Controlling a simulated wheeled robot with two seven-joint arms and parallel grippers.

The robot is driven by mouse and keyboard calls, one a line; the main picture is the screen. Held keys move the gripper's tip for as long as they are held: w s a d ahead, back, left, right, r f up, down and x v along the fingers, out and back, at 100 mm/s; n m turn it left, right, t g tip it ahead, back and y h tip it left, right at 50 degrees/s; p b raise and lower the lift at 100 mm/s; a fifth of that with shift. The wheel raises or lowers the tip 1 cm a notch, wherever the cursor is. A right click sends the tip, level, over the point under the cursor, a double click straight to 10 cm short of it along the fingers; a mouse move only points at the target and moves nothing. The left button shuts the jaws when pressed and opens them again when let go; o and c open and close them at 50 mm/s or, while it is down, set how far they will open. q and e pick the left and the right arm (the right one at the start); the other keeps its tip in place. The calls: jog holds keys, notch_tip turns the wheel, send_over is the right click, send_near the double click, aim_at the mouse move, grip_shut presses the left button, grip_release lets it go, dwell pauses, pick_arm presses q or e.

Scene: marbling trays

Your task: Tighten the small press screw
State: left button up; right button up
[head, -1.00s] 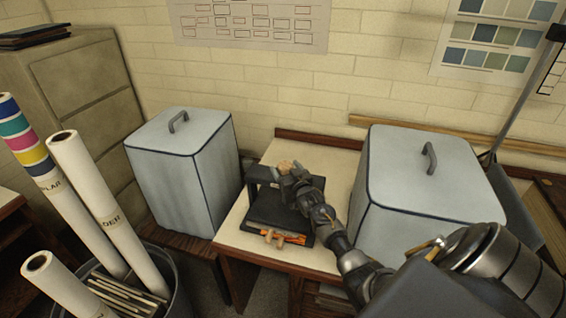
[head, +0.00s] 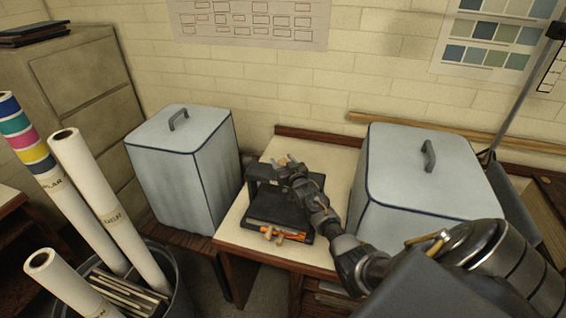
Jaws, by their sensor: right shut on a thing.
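The small press (head: 279,210) is a black, low frame with a raised crossbar (head: 259,174) at its back. It stands on the pale top of a small wooden table. My right gripper (head: 286,163) is over the crossbar, shut on the press screw at the top of the press. The gripper hides most of the screw, so I cannot make out its shape or how deep it sits. My right arm reaches in from the lower right. My left gripper is not in view.
Orange-edged material and a small wooden piece (head: 272,233) lie at the press front. Grey lidded bins stand left (head: 178,165) and right (head: 415,180) of the table (head: 240,233). Long paper rolls (head: 100,205) stand in a bin at lower left. Bare tabletop shows behind the press.

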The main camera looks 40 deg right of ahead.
jog(key=shift+m+h, duration=0.4)
jog(key=shift+h, duration=0.2)
jog(key=shift+f+m+g+h+b, duration=0.1)
jog(key=shift+m+g+h+b, duration=0.45)
jog(key=shift+h, duration=0.35)
jog(key=shift+d+m+g+h+b, duration=0.1)
jog(key=shift+m+g+h+b, duration=0.4)
jog(key=shift+m+h, duration=0.4)
jog(key=h, duration=0.1)
jog(key=m+g+h+b, duration=0.2)
jog(key=shift+s+d+f+g, duration=0.1)
jog(key=shift+s+d+g, duration=0.1)
jog(key=shift+d+g, duration=0.05)
jog(key=shift+s+d+m+g+h+b, duration=0.1)
jog(key=shift+m+g+h+b, duration=0.55)
jog(key=shift+b, duration=0.2)
jog(key=shift+r, duration=0.2)
jog(key=o, duration=1)
